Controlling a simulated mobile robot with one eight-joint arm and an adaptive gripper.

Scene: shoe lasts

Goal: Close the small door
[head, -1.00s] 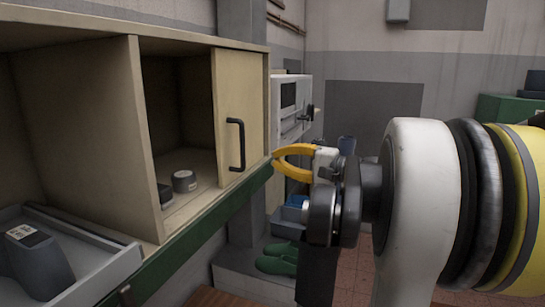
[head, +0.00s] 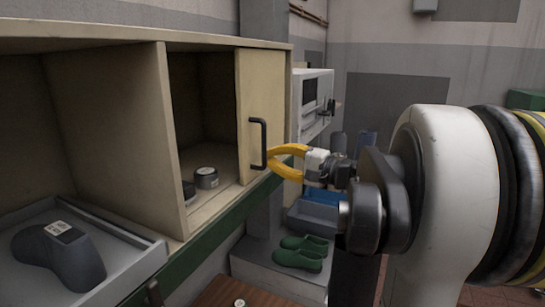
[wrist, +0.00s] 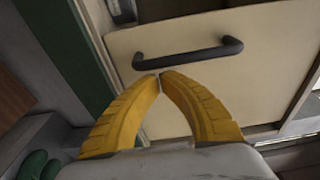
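The small door (head: 262,110) is a cream panel with a black bar handle (head: 258,143). It covers the right part of the cabinet's right compartment, and the left part of that compartment stands open. My gripper (head: 270,156) has two yellow fingers and is at the right of the handle's lower end. In the wrist view the fingertips (wrist: 159,76) meet or nearly meet, with nothing seen between them. They lie just below the left end of the handle (wrist: 188,53); I cannot tell whether they touch it. The door panel (wrist: 250,60) fills much of that view.
Inside the open compartment sits a small grey round object (head: 206,178). A grey shoe last (head: 62,255) lies in a tray (head: 140,262) at left. Green clogs (head: 300,252) and a blue-grey bin (head: 315,217) are below right. A green edge strip runs under the cabinet.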

